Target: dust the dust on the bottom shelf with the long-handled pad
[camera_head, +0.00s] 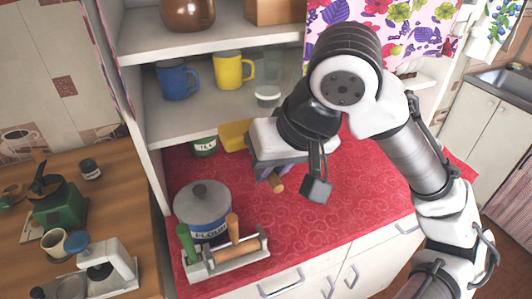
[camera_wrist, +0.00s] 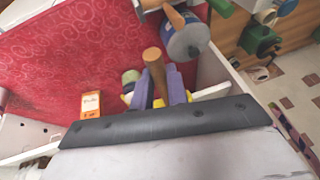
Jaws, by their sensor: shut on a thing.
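My gripper (camera_head: 270,174) is shut on a wooden handle (camera_head: 277,184), above the red cloth and in front of the shelf unit. In the wrist view the handle (camera_wrist: 153,66) stands between the purple fingers of my gripper (camera_wrist: 160,82). A yellow flat piece (camera_head: 234,135) shows beside my wrist; it looks like the pad, but its join to the handle is hidden. The lower shelf board (camera_head: 215,112) is grey and bears a blue mug (camera_head: 177,82), a yellow mug (camera_head: 232,70) and a clear glass (camera_head: 268,92). I cannot make out dust.
A lidded grey pot (camera_head: 203,203) and a rack with upright handles (camera_head: 226,258) stand at the left of the red counter (camera_head: 325,215). A green-labelled tin (camera_head: 204,146) is under the shelf. An orange box (camera_wrist: 92,103) shows in the wrist view. The counter's middle is clear.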

